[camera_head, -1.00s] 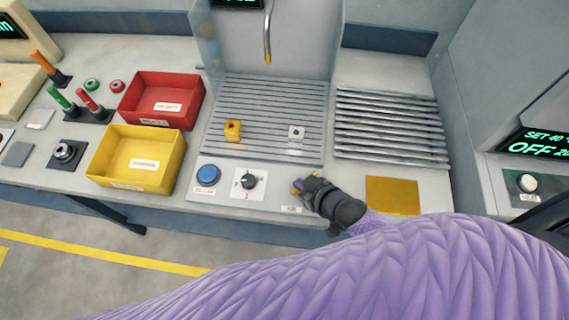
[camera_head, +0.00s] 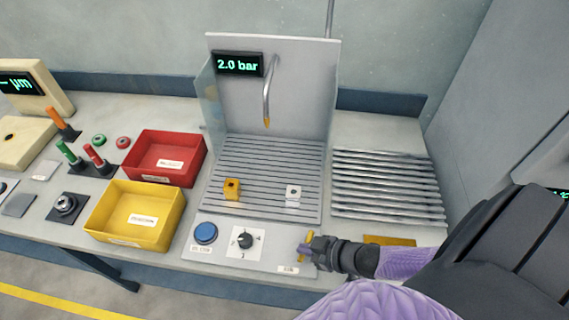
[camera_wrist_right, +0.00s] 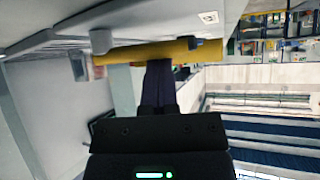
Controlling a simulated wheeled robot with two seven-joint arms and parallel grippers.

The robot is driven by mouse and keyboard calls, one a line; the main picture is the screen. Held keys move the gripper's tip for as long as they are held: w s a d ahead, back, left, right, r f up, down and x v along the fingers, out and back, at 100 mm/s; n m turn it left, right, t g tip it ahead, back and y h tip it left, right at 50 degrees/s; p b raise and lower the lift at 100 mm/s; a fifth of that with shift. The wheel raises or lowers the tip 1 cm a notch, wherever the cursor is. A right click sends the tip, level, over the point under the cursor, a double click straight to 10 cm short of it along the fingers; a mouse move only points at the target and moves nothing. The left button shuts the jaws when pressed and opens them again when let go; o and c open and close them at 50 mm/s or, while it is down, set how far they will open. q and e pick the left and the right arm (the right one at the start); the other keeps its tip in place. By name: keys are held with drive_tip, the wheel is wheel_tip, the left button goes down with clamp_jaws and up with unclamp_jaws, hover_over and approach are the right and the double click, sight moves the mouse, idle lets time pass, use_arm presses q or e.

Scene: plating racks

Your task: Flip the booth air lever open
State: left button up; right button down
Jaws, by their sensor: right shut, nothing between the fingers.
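The booth air lever (camera_head: 303,246) is a small yellow handle at the right end of the grey control panel, above a small white label. My right gripper (camera_head: 313,246) is at the lever's right side, with its fingers shut and empty. In the right wrist view, the yellow lever (camera_wrist_right: 150,52) lies across the tips of my dark shut fingers (camera_wrist_right: 160,75). They look touching or very close, and the exact contact is hidden. The booth display (camera_head: 238,64) reads 2.0 bar. My left gripper is out of view.
A blue button (camera_head: 205,233) and black rotary knob (camera_head: 245,241) sit left of the lever. Yellow (camera_head: 232,190) and white (camera_head: 293,192) blocks stand on the booth's slatted floor (camera_head: 262,205). Yellow (camera_head: 120,232) and red (camera_head: 150,178) bins stand left. A gold plate (camera_head: 390,240) lies right.

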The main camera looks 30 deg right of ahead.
drive_tip(key=shift+d, duration=0.1)
drive_tip(key=shift+w+d+b, duration=0.4)
drive_tip(key=shift+w+d, duration=0.1)
drive_tip(key=shift+w, duration=0.1)
